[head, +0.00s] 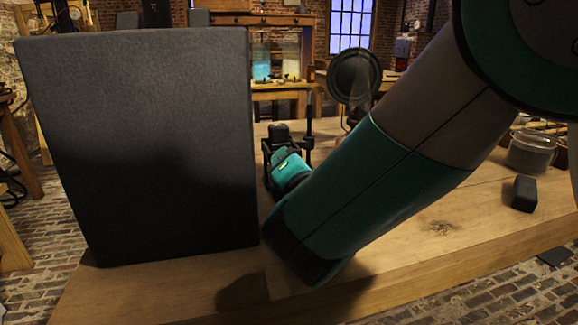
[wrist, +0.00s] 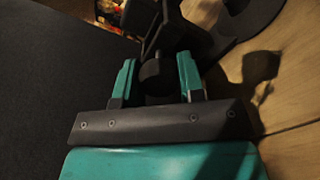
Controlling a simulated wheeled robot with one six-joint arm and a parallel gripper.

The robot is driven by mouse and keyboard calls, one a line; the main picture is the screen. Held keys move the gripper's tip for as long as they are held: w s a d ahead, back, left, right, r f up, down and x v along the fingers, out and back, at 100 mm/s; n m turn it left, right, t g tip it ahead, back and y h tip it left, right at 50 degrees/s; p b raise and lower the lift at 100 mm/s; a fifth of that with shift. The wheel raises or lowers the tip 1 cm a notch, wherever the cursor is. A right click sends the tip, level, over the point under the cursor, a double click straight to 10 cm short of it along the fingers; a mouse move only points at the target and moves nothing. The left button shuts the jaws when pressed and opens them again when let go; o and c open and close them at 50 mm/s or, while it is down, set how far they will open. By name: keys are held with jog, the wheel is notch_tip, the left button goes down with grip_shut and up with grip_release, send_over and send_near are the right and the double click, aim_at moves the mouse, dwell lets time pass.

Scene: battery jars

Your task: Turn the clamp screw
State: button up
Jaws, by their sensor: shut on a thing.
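The clamp screw shows in the wrist view as a dark rounded knob (wrist: 152,75) between my two teal fingers. My gripper (wrist: 157,72) is shut on this knob, with a finger on each side. A black clamp frame (wrist: 168,32) stands just beyond the knob. In the head view my gripper (head: 285,163) reaches the black clamp (head: 280,133) on the table, beside the big dark block. My own forearm and wrist hide part of that area, and I cannot make out the screw's thread or angle.
A large dark upright block (head: 150,140) stands close at the left of my gripper. A round dark disc (head: 353,77) on a stand is behind the clamp. A small black block (head: 524,193) and a glass jar (head: 530,150) are at the right. The wooden table (head: 440,228) has free room at front right.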

jog(key=o, duration=0.9)
jog(key=shift+s, duration=0.1)
jog(key=b+v, duration=0.2)
jog(key=v, duration=0.3)
jog(key=b+v, duration=0.3)
jog(key=v, duration=0.2)
jog(key=b+v, duration=0.3)
jog(key=v, duration=0.2)
jog(key=shift+s+f, duration=0.2)
jog(key=shift+f, duration=0.1)
jog(key=shift+s+d+r+b, duration=0.15)
jog(key=shift+s+b, duration=0.3)
jog(key=shift+b, duration=0.1)
jog(key=shift+s+d+r+b, duration=0.15)
jog(key=shift+s+d+b, duration=0.05)
jog(key=shift+s+b, duration=0.35)
